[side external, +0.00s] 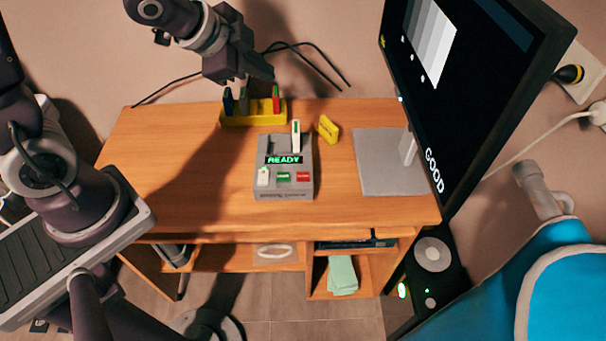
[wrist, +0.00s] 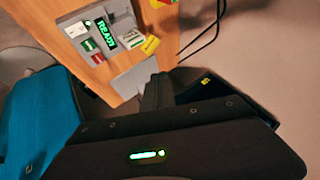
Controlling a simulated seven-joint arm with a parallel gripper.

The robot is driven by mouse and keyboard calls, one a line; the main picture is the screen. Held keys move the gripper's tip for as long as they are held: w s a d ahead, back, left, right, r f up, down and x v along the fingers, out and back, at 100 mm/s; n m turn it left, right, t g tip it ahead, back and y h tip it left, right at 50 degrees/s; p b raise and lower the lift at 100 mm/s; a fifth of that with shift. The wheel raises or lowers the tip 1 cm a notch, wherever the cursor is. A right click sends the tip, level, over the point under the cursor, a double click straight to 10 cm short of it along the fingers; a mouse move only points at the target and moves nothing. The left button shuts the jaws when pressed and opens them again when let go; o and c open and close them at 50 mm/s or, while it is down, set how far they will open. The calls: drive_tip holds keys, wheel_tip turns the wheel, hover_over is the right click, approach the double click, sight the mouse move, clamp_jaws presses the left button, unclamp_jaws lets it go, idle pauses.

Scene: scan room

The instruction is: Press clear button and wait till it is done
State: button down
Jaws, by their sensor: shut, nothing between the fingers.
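A grey device (side external: 268,192) stands on the wooden desk, its display (side external: 284,160) showing READY in green. Below the display are a green button (side external: 283,177) and a red button (side external: 303,177); their labels are too small to read. A white piece (side external: 263,176) is at the device's front left. A white and green stick (side external: 296,134) stands upright at its back. The device also shows in the wrist view (wrist: 90,28), rotated. My gripper (side external: 263,73) is shut and empty, above the rack behind the device, apart from the buttons.
A yellow rack (side external: 254,120) with blue, grey and red upright sticks stands behind the device. A yellow block (side external: 328,129) lies to its right. The desk left of the device is clear.

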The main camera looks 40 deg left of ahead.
drive_tip(key=w+d+f+m+h, duration=0.2)
drive_tip(key=d+f+m+h, duration=0.15)
drive_tip(key=f, duration=0.35)
drive_tip(key=m+g+h, duration=0.1)
drive_tip(key=m+h, duration=0.1)
drive_tip(key=m, duration=0.2)
hover_over(298, 176)
drive_tip(key=shift+n, duration=0.25)
wheel_tip(298, 176, down, 4)
drive_tip(key=shift+f, duration=0.1)
drive_tip(key=shift+f, duration=4.35)
drive_tip(key=shift+f, duration=0.1)
drive_tip(key=shift+f, duration=0.3)
